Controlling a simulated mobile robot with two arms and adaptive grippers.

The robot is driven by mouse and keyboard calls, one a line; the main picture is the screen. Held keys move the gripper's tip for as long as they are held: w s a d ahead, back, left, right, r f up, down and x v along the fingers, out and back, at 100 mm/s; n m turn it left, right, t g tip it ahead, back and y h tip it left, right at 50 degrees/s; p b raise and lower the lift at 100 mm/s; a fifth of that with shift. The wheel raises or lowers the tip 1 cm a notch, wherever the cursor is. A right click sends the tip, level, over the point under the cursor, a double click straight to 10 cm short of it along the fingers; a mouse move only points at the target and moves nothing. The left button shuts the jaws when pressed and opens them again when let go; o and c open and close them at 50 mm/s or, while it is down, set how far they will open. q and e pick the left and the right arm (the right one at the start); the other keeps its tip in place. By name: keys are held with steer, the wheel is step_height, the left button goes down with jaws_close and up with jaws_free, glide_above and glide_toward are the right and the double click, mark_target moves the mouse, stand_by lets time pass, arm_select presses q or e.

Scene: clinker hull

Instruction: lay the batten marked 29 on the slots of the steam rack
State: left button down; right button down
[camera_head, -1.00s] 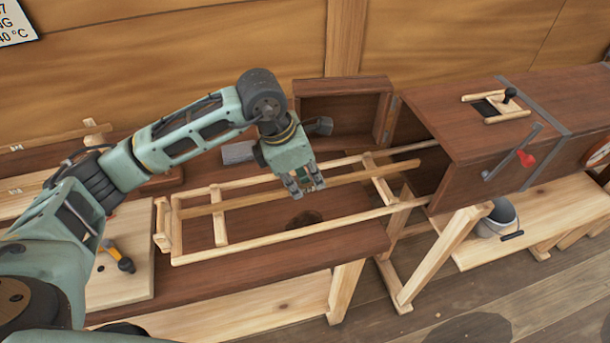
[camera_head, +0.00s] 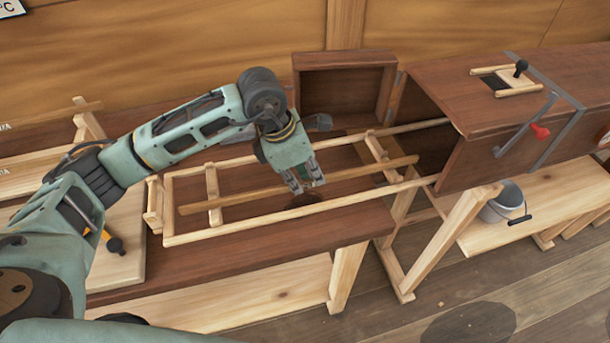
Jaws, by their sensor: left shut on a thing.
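The steam rack (camera_head: 255,219) is a long frame of pale rails and cross bars, reaching from the dark bench into the open end of the steam box. A long thin batten (camera_head: 245,202) runs lengthwise between its two long rails, crossing the left cross bar (camera_head: 212,187) and the right cross bar (camera_head: 381,163). I cannot tell whether it touches them or hangs just above. No number is readable on it, and the slots are too small to make out. My left gripper (camera_head: 308,187) points down over the batten's middle, shut on it and hiding that part. My right gripper is not in view.
The brown steam box (camera_head: 460,95) stands at right, its door (camera_head: 340,90) swung open behind the rack. A lever with a red knob (camera_head: 540,131) is on its side. A metal bucket (camera_head: 502,203) stands below. More pale strips (camera_head: 40,180) lie at left.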

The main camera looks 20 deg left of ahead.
arm_select(q)
steer(key=c, duration=1.8)
jaws_free()
steer(key=shift+o, duration=0.2)
steer(key=v, duration=1.2)
